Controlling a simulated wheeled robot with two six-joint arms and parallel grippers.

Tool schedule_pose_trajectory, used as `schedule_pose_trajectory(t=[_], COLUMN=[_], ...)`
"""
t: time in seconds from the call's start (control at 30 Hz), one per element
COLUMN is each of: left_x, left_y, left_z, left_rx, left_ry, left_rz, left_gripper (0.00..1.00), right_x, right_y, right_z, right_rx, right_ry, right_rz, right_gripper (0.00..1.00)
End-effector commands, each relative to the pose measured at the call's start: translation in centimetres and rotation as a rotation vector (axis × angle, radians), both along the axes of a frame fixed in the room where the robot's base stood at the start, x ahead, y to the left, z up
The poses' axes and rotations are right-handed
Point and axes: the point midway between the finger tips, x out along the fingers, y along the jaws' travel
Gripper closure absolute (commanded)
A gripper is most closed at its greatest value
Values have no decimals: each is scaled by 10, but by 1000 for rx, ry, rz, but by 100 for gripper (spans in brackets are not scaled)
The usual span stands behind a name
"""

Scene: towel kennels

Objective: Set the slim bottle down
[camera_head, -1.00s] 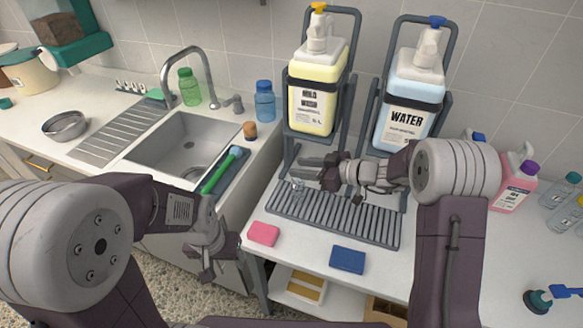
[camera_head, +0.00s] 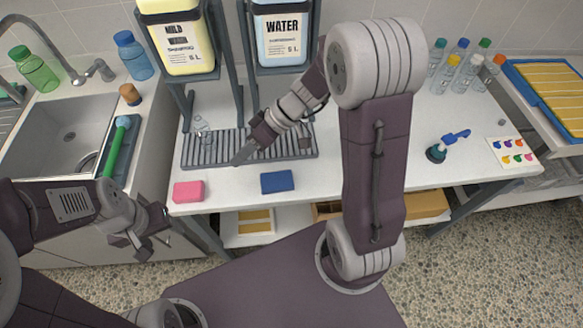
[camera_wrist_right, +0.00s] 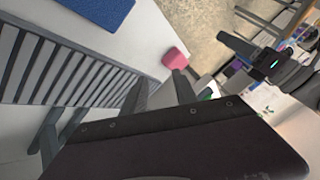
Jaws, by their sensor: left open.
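A clear, see-through bottle-like shape (camera_head: 202,126) shows by the back left of the slatted drying rack (camera_head: 192,150). It is faint, and I cannot tell whether it is the slim bottle. My right gripper (camera_head: 243,152) is over the rack, to the right of that shape. In the right wrist view my right fingers (camera_wrist_right: 160,92) look apart with nothing visible between them. My left gripper (camera_head: 150,238) is open and empty in front of the counter, below the sink side.
A pink sponge (camera_head: 188,191) and a blue sponge (camera_head: 277,182) lie in front of the rack. Yellow (camera_head: 180,45) and blue (camera_head: 281,38) jug dispensers stand behind it. Several capped bottles (camera_head: 460,70) stand at the right back.

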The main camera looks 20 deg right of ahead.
Motion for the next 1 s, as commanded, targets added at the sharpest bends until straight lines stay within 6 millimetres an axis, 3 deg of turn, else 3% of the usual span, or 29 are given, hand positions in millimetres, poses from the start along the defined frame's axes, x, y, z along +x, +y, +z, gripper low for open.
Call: schedule_pose_trajectory(t=[0.03,0.1,0.2,0.27,0.43,0.77,0.87,1.0], left_x=[0,0,0,0,0,0,0,0], left_y=[0,0,0,0,0,0,0,0], left_z=[0,0,0,0,0,1,16,62], left_rx=[0,0,0,0,0,0,0,0], left_ry=[0,0,0,0,0,0,0,0], left_rz=[0,0,0,0,0,0,0,0], left_gripper=[37,37,37,37,37,37,37,37], right_x=[-28,-60,-88,-96,-103,-103,-103,-103], right_y=[-9,-31,-64,-80,-102,-106,-106,-106], right_z=[-14,-31,-45,-48,-50,-49,-34,12], right_rx=[-102,-259,-447,-519,-597,-602,-602,-602], right_ry=[125,265,353,359,326,319,319,319], right_rz=[-57,-182,-380,-489,-680,-722,-722,-723], right_gripper=[66,66,66,66,66,66,66,66])
